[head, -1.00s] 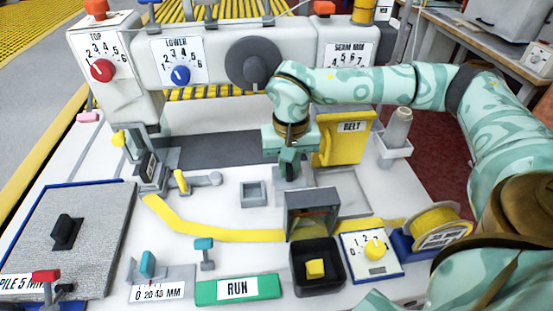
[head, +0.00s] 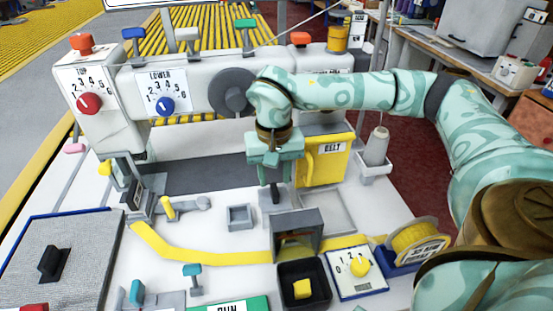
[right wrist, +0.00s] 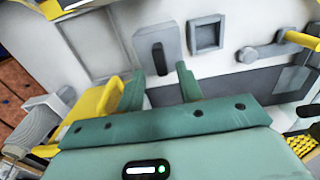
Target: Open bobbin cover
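What looks like the bobbin cover, a small grey plate with an upright black handle (right wrist: 159,58), lies flat on the white machine bed in the right wrist view. Its dark handle (head: 275,194) also shows in the head view, just below my right gripper. My right gripper (head: 273,180) points down over it. In the right wrist view its two teal fingers (right wrist: 160,86) are apart, with the handle beyond the gap between them and nothing visibly held. Whether a finger touches the plate cannot be told. My left gripper is not in view.
A small square grey tray (head: 240,217) is left of the handle. A grey open box (head: 297,234) stands in front, with a black bin (head: 303,288) nearer. The yellow BELT cover (head: 325,160) is close on the right. Yellow binding tape (head: 200,253) crosses the bed.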

